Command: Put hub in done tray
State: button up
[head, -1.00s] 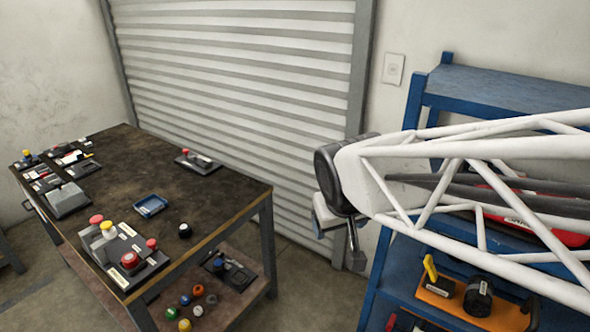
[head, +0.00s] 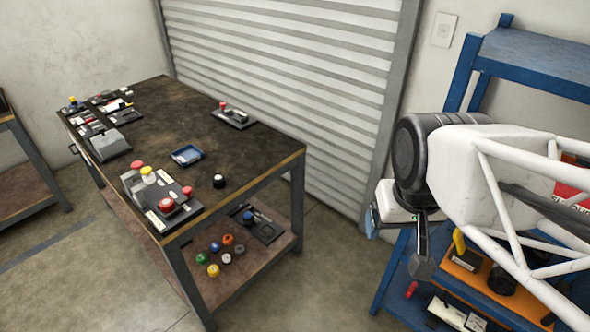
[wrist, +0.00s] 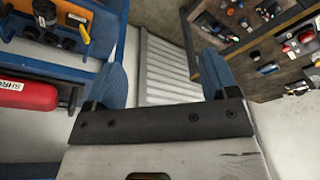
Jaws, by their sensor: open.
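A small blue tray (head: 187,155), likely the done tray, lies on the dark workbench top (head: 160,115) and looks empty. A small round black part with a pale top (head: 219,181) stands right of the tray near the bench's right edge; it may be the hub, but I cannot tell for sure. My gripper shows in the wrist view (wrist: 160,76) with its two blue fingers wide apart and nothing between them. In the head view only a blue fingertip (head: 372,222) shows below my wrist, well right of the bench and apart from it.
A fixture with red and yellow knobs (head: 158,190) stands at the bench's near corner. Several coloured caps (head: 214,258) lie on the lower shelf (head: 255,262). A blue rack (head: 530,62) stands at the right, close to my arm. Open floor lies between bench and rack.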

jog(key=shift+w, duration=0.15)
jog(key=w+a+f+n+g, duration=0.1)
jog(key=w+a+n, duration=0.4)
jog(key=w+a, duration=0.75)
jog(key=w+a+f+n, duration=0.1)
jog(key=w+a+n, duration=0.5)
jog(key=w+a, duration=0.65)
jog(key=n+g, duration=0.2)
jog(key=n, duration=0.7)
send_over(164, 202)
notch_tip(164, 202, down, 20)
jog(key=shift+d+f, duration=0.1)
jog(key=shift+d, duration=0.05)
jog(key=shift+a+f, duration=0.1)
jog(key=shift+a, duration=0.1)
jog(key=shift+f, duration=1.3)
